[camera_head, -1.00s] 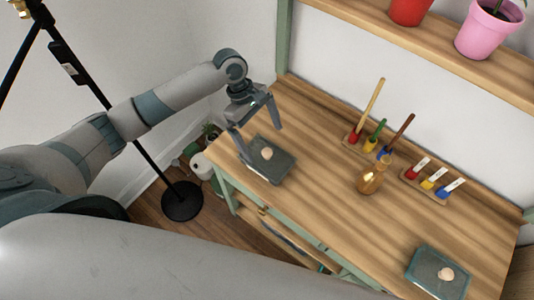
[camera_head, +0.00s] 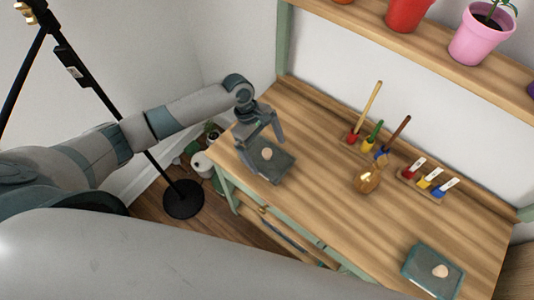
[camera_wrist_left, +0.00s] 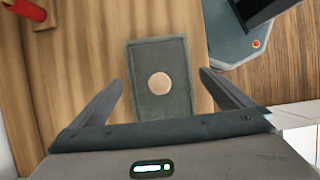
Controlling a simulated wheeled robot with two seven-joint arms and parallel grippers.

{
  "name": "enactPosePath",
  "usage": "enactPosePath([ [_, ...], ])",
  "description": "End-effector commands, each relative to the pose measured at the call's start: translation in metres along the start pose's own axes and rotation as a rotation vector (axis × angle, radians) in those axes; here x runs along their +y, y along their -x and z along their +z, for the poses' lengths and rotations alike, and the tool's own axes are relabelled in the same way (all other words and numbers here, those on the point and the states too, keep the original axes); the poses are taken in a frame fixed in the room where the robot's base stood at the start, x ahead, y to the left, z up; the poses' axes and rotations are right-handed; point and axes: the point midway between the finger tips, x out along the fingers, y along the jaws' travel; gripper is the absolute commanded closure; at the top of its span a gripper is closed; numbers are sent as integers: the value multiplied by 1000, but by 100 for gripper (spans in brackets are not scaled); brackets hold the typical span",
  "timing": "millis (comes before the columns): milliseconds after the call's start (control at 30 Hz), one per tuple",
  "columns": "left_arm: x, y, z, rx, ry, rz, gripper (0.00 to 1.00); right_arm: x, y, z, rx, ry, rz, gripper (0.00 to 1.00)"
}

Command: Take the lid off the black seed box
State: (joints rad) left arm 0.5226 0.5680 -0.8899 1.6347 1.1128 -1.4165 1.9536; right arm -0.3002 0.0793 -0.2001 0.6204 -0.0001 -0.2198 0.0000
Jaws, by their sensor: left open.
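A dark grey, flat rectangular box (camera_head: 273,172) lies near the table's left end, with a pale round knob (camera_head: 267,154) on its lid. My left gripper (camera_head: 264,151) is open above it, fingers pointing down. In the left wrist view the box (camera_wrist_left: 160,55) is centred ahead of the open fingers (camera_wrist_left: 161,82), one on each side. The knob (camera_wrist_left: 160,84) lies between the fingertips in that view, with clear space on both sides. Whether the fingertips touch the lid cannot be told. A second, similar box (camera_head: 421,274) with a pale knob (camera_head: 440,271) lies at the lower right.
Potted plants sit on a shelf above. The table (camera_head: 330,225) between the two boxes is clear.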

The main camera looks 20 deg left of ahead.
Motion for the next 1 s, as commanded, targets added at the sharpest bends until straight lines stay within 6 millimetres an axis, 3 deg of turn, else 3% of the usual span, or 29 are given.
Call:
enactPosePath([
  [167, 0, -10, 0, 1, -2, 1, 0, 0, 3, 0, 0, 0, 0, 69],
  [567, 0, -10, 0, 1, -1, 1, 0, 0, 2, 0, -1, 0, 0, 69],
  [600, 0, -10, 0, 1, -1, 1, 2, 0, 2, 0, -1, 0, 0, 69],
  [733, 0, -10, 0, 1, -1, 1, 33, 0, 2, 0, -1, 0, 0, 69],
  [1000, 0, -10, 0, 1, -1, 1, 35, 0, 2, 0, -1, 0, 0, 69],
])
